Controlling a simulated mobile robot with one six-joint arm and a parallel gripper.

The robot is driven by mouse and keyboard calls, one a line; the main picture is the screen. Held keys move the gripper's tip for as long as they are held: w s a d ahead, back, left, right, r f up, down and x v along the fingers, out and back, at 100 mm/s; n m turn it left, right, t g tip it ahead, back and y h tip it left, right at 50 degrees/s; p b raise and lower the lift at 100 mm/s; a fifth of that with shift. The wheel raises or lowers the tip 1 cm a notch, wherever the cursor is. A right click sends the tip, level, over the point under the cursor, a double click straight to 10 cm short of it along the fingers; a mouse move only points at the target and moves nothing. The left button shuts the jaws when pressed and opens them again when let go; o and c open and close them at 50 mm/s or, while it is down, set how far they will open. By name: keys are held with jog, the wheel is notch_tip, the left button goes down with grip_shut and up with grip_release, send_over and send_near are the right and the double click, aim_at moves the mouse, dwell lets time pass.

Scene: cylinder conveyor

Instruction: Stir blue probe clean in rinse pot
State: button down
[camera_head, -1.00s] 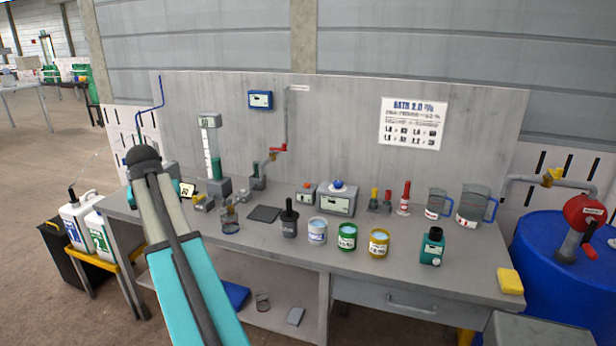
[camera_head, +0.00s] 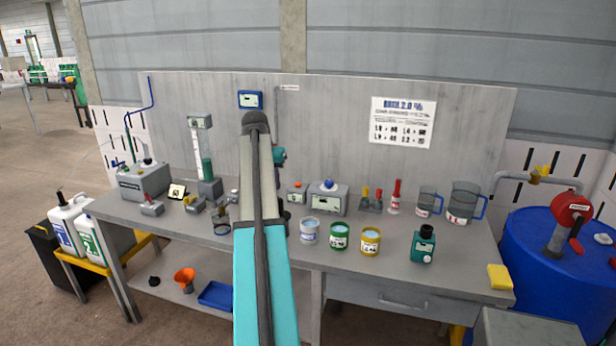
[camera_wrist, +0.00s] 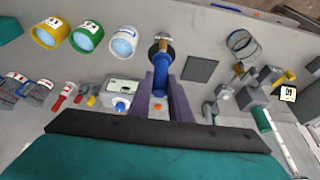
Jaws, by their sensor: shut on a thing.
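My gripper (camera_wrist: 161,84) shows in the wrist view, its two purple fingers shut on the blue probe (camera_wrist: 160,72). A dark collar and a brownish part show at the probe's far end, over the bench; I cannot tell if they touch anything. In the head view my arm hides the gripper and probe. Three pots of pale blue liquid stand in a row: a white pot (camera_head: 309,232), a green pot (camera_head: 339,238) and a yellow pot (camera_head: 370,242). In the wrist view the white pot (camera_wrist: 123,44) is nearest the probe, to its left. The labels are too small to tell which is the rinse pot.
A grey box with a blue knob (camera_head: 327,198) stands behind the pots. A teal bottle (camera_head: 423,245) and measuring jugs (camera_head: 464,203) are to the right. A dark flat pad (camera_wrist: 201,68) and a glass beaker (camera_wrist: 242,42) lie right of the probe in the wrist view.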

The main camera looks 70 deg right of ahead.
jog(key=s+d+r+m+g, duration=0.1)
jog(key=s+d+m, duration=0.1)
jog(key=s+d, duration=0.5)
jog(key=s, duration=0.3)
jog(key=shift+s+d+m, duration=0.15)
jog(key=shift+s+m, duration=0.15)
jog(key=shift+s, duration=0.1)
jog(key=shift+r+p, duration=0.1)
jog(key=shift+p, duration=0.2)
notch_tip(320, 180, down, 5)
jog(key=shift+w+r+b, duration=0.1)
jog(key=shift+r+b, duration=0.05)
jog(key=shift+b, duration=0.6)
jog(key=shift+p, duration=0.3)
dwell(0.8)
notch_tip(320, 180, down, 7)
jog(key=b, duration=0.2)
dwell(1.7)
